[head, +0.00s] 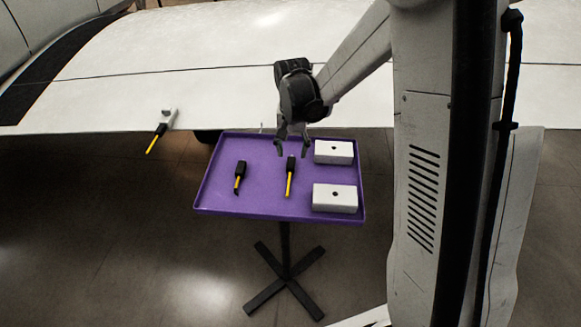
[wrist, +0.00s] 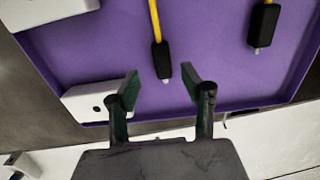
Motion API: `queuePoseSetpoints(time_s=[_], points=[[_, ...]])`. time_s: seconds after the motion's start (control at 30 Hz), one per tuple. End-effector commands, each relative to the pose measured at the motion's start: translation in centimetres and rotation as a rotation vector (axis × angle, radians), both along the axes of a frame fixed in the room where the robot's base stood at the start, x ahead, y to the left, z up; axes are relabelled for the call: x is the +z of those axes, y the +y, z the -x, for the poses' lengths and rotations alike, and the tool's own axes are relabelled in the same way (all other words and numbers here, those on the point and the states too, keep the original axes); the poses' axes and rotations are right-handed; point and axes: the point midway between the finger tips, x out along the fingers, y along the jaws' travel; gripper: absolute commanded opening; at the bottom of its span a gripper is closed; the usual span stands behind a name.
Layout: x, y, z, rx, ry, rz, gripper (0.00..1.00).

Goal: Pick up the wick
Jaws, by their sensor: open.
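Two black-and-yellow tools lie on the purple tray (head: 262,207); I cannot tell for sure which is the wick. One has a black handle and a long yellow rod (head: 289,186), and it also shows in the wrist view (wrist: 161,58). The other is mostly black with a short yellow band (head: 240,176); its black end shows at upper right in the wrist view (wrist: 263,25). My gripper (head: 293,150) is open and empty, above the black end of the long yellow-rod tool. In the wrist view, that black end lies between and just beyond my fingertips (wrist: 160,80).
Two white blocks with holes, one far (head: 333,152) and one near (head: 335,198), sit on the tray's right side. A large white curved panel (head: 200,85) lies behind the tray. A white piece with a black-and-yellow tool (head: 158,131) is at its edge. The tray's front left is clear.

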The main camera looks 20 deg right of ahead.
Motion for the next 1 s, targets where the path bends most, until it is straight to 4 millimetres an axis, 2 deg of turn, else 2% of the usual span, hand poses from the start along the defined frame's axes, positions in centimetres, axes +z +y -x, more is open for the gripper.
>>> queuePoseSetpoints(time_s=[0.17, 0.5, 0.87, 1.0], points=[[-0.8, 0.1, 0.1, 0.001, 0.0, 0.0, 0.43], [-4.8, 0.6, 0.5, 0.001, 0.0, 0.0, 0.43], [-5.5, 0.6, 0.5, 0.0, 0.0, 0.0, 0.43], [-5.5, 0.6, 0.5, 0.0, 0.0, 0.0, 0.24]])
